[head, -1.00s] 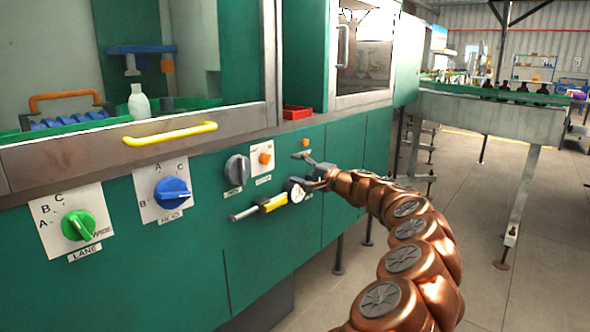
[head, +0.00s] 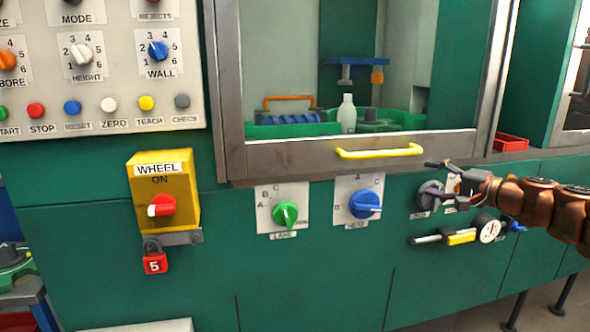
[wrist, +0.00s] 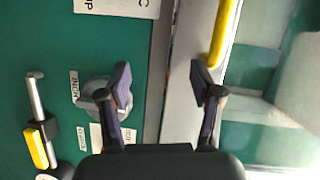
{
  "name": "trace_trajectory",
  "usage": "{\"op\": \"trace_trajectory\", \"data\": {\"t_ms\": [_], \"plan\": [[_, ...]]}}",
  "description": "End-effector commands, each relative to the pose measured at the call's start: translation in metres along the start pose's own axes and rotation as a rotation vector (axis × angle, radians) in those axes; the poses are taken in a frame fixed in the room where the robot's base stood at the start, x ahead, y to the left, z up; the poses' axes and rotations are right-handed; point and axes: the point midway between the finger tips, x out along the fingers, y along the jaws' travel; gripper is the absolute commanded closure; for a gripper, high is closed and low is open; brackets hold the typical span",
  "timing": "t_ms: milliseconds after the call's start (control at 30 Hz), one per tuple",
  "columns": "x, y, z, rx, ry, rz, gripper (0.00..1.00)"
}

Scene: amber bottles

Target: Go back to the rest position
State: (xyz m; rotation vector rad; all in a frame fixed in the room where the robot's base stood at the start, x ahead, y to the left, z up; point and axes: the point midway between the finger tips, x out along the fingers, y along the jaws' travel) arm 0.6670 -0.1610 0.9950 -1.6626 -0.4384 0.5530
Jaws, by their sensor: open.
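My gripper (head: 446,178) is at the right of the head view, in front of the green machine panel. Its copper arm (head: 540,205) comes in from the right edge. In the wrist view my gripper (wrist: 164,88) has its two dark fingers spread apart with nothing between them. Beyond the fingers are the green panel and the metal door frame (wrist: 182,100). A grey knob (wrist: 97,97) shows beside the left finger. The same grey knob (head: 430,196) is partly behind my gripper in the head view.
A yellow door handle (head: 380,152) juts out near my gripper. A gauge (head: 488,230) and yellow-sleeved lever (head: 445,238) sit below it. Green (head: 285,214) and blue (head: 364,204) knobs are to the left. A yellow WHEEL switch box (head: 163,190) with a red padlock (head: 154,263) protrudes further left.

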Motion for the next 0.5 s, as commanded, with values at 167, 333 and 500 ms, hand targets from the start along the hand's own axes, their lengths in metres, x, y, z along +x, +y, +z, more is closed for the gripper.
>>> {"op": "trace_trajectory", "data": {"t_ms": [167, 333, 500], "plan": [[0.021, -0.048, 0.083, -0.085, -0.170, 0.071, 0.35], [0.026, -0.077, 0.175, -0.188, -0.350, 0.180, 0.35], [0.005, -0.088, 0.272, -0.316, -0.536, 0.349, 0.35]]}}
